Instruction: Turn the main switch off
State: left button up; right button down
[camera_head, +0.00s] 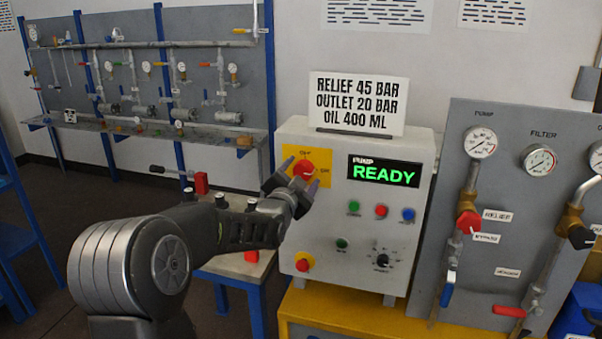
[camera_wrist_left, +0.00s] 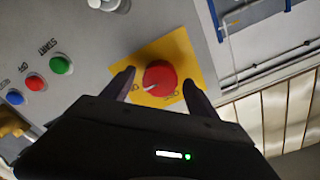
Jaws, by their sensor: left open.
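The main switch (camera_head: 304,169) is a red rotary knob on a yellow plate, at the upper left of the grey control box's front. It also shows in the left wrist view (camera_wrist_left: 159,77), with a white pointer mark on the knob. My left gripper (camera_head: 300,176) is right in front of the switch. In the wrist view its two dark fingers (camera_wrist_left: 158,86) are open, one on each side of the knob; I cannot tell whether they touch it. The pump display (camera_head: 384,171) reads READY in green. My right gripper does not show.
The control box (camera_head: 330,222) carries several buttons and a black selector (camera_head: 382,261) below the display. A sign (camera_head: 358,103) stands on top. A grey gauge panel (camera_head: 480,230) with valves is at the right. A small blue-legged table (camera_head: 240,268) stands at the left.

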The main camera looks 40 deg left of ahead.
pick_arm(q)
jog(key=c, duration=1.4)
